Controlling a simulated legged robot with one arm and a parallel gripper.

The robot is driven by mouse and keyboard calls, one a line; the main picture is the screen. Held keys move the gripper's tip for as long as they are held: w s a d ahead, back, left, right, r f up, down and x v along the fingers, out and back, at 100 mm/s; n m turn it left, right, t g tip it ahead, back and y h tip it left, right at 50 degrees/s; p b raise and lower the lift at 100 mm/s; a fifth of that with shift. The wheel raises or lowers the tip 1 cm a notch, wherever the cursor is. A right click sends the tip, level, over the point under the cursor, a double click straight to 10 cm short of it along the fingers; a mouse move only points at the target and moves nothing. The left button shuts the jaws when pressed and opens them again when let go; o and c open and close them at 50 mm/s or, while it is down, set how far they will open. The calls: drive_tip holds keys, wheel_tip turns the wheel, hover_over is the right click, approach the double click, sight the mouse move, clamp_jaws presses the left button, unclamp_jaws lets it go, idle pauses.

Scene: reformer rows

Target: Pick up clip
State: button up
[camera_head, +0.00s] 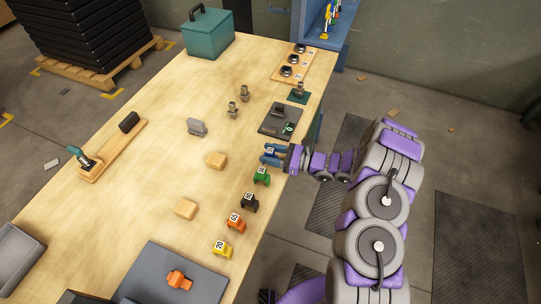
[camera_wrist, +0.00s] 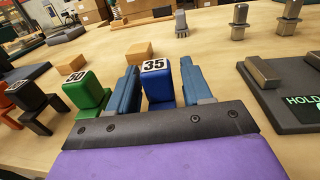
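The clips stand in a row along the table's right edge: blue (camera_head: 270,149), green (camera_head: 261,176), black (camera_head: 250,202), orange (camera_head: 236,224) and yellow (camera_head: 222,248). In the wrist view the blue clip (camera_wrist: 158,87) has a white label reading 35. My gripper (camera_head: 274,154) is at the blue clip. In the wrist view my gripper's blue fingers (camera_wrist: 159,86) stand on either side of this clip, with narrow gaps, so it looks open around it. The clip's lower part is hidden by the gripper body. The green clip (camera_wrist: 86,92) is just left of the fingers.
A dark panel (camera_head: 270,127) with a green display lies just beyond the blue clip. Wooden blocks (camera_head: 215,159) and grey metal pieces (camera_head: 196,127) stand mid-table. A dark grey mat (camera_head: 150,274) with an orange piece is at the near end. The table's left middle is mostly bare.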

drive_tip(key=c, duration=0.8)
drive_tip(key=shift+r, duration=0.1)
